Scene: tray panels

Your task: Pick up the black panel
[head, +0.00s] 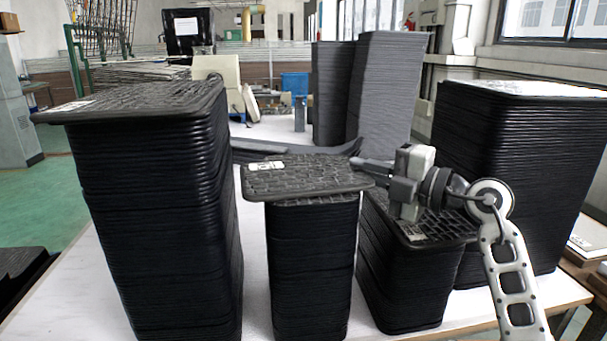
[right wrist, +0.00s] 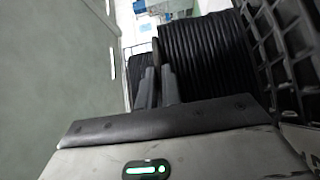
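The black panel (head: 305,178) is a flat, grid-textured tray with a white label near its far left corner. It lies roughly level just above the middle stack (head: 312,265), and its edges overhang that stack. The stack's own grid top shows beneath its front edge. My right gripper (head: 368,166) is at the panel's right edge, with its fingers close together on it. In the right wrist view the fingers (right wrist: 157,87) stand on either side of a thin dark edge, the panel (right wrist: 155,50) seen edge-on. My left gripper is not in view.
A tall black stack (head: 165,200) stands left and a larger one (head: 515,170) right. A lower stack (head: 412,285) stands under my right arm. Tall grey stacks (head: 385,90) are behind.

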